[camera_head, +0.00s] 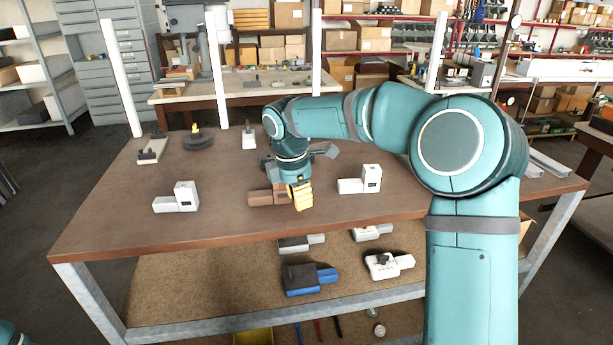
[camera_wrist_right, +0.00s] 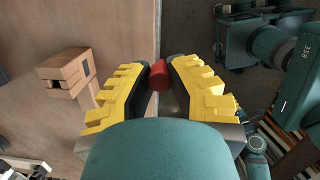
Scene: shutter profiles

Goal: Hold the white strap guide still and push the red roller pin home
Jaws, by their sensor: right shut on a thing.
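My right gripper (camera_head: 301,195) points down over the front edge of the table. In the right wrist view its yellow-padded fingers (camera_wrist_right: 159,80) are shut on the red roller pin (camera_wrist_right: 158,75), which shows between the fingertips. The pin is not visible in the head view. Two white stepped blocks stand on the table, one at the left (camera_head: 176,202) and one right of the gripper (camera_head: 361,182). I cannot tell which, if either, is the white strap guide. My left gripper does not show.
A brown stepped block (camera_head: 261,198) sits just left of the right gripper; it also shows in the right wrist view (camera_wrist_right: 68,70). A dark round base (camera_head: 198,143) and a small white upright piece (camera_head: 249,138) stand at the back. The lower shelf (camera_head: 200,305) holds several blocks.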

